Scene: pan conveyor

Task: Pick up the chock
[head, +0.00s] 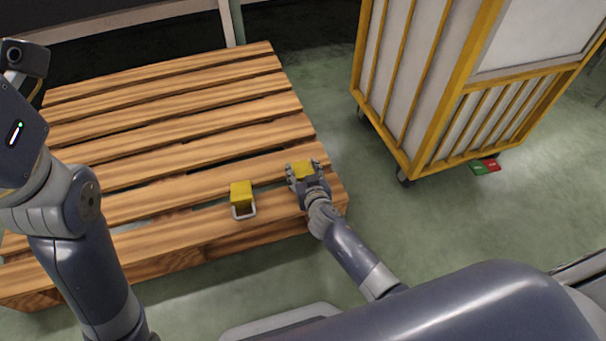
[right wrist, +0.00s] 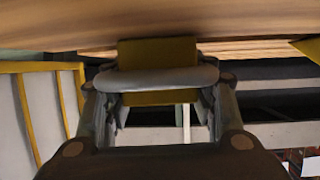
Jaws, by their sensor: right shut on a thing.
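A yellow chock (head: 302,169) is between the fingers of my right gripper (head: 303,175), at the right end of the wooden pallet. In the right wrist view the chock (right wrist: 158,50) shows with a pale bar across it, and the gripper (right wrist: 158,105) has a finger on each side. A second yellow chock (head: 241,194) with a pale handle stands on the pallet to the left of the right gripper. My left arm is at the left of the head view, and its fingers are not seen.
The wooden pallet (head: 160,150) has gaps between its slats. A yellow-framed cart (head: 425,90) on wheels stands on the floor to the right. A red and green item (head: 485,166) lies by the cart. Green floor between pallet and cart is clear.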

